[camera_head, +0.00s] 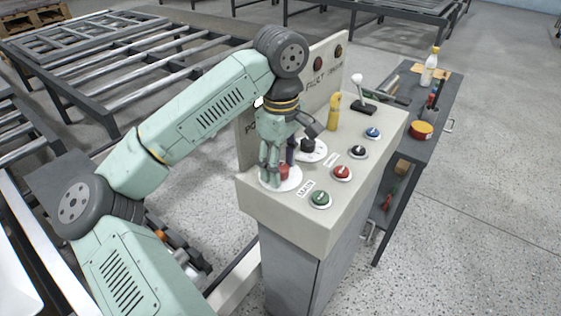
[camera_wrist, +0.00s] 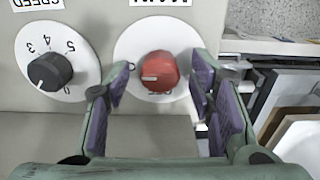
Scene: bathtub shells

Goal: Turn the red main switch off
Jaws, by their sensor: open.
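The red main switch (camera_wrist: 158,72) is a round red knob on a white disc (camera_wrist: 133,42), in the upper middle of the wrist view. A light mark on the knob points left. My gripper (camera_wrist: 160,88) is open, with one purple-padded finger on each side of the knob and visible gaps to it. In the head view my gripper (camera_head: 275,170) points down at the near left corner of the control panel. The red knob (camera_head: 284,172) shows there partly behind the fingers. The label above the disc is cut off in the wrist view.
A black speed dial (camera_wrist: 50,71) is left of the red knob. A dark side table (camera_head: 425,148) holds a bottle (camera_head: 430,68).

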